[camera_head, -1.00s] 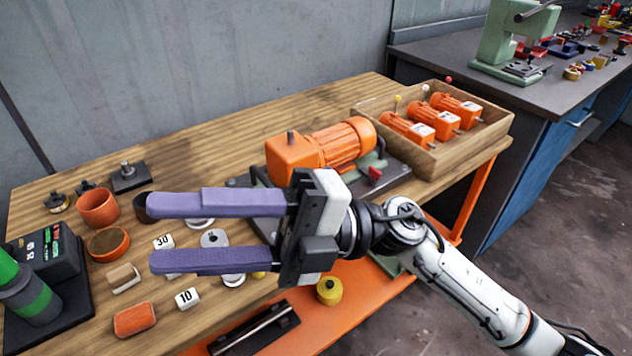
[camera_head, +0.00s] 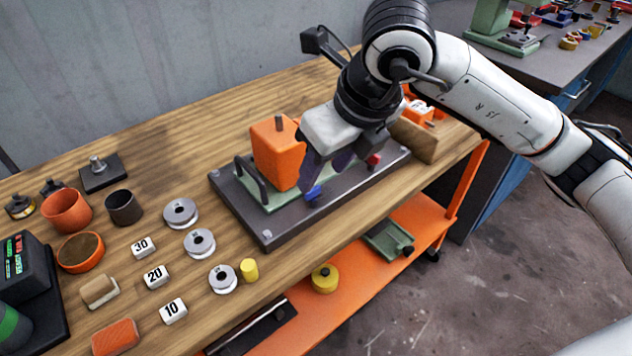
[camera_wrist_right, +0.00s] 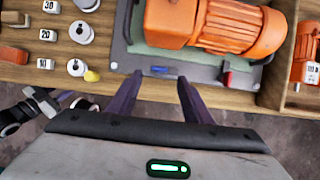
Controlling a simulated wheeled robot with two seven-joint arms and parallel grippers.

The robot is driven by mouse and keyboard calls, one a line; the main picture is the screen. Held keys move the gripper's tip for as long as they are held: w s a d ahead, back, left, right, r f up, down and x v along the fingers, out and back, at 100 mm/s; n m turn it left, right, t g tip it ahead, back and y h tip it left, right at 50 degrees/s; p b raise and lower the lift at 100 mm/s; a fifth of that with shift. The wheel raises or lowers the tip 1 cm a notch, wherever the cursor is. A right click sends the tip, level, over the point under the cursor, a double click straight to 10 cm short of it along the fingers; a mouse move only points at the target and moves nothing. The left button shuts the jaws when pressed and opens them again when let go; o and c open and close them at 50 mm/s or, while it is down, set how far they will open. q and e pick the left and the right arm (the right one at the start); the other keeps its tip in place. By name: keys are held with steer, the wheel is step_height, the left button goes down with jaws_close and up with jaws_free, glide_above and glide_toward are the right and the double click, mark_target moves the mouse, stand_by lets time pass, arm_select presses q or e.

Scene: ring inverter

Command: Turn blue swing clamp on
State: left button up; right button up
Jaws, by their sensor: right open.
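The blue swing clamp (camera_head: 313,194) sits on the front edge of the dark fixture plate (camera_head: 262,228), before the orange motor (camera_head: 274,152). In the right wrist view the blue clamp (camera_wrist_right: 159,70) lies ahead, between the lines of my two purple fingers. My right gripper (camera_head: 328,172) points down over the plate's front, close to the blue clamp. It is open, and its fingers (camera_wrist_right: 158,92) show nothing between them. Whether a finger touches the clamp cannot be told. A red clamp (camera_head: 374,160) stands further right on the same edge. My left gripper is out of view.
Weights marked 10, 20 and 30 (camera_head: 141,246), grey spools (camera_head: 199,243) and orange cups (camera_head: 66,210) stand left on the wooden table. A wooden box (camera_head: 414,140) with orange motors is right of the fixture. A lower orange shelf (camera_head: 350,278) juts out in front.

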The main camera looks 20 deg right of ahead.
mark_target(314, 189)
steer(key=x, duration=0.5)
steer(key=shift+a+f, duration=0.1)
steer(key=shift+f, duration=0.15)
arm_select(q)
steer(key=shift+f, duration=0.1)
arm_select(e)
steer(key=c, duration=1.1)
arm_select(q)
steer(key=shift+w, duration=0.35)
arm_select(e)
steer(key=shift+o, duration=0.2)
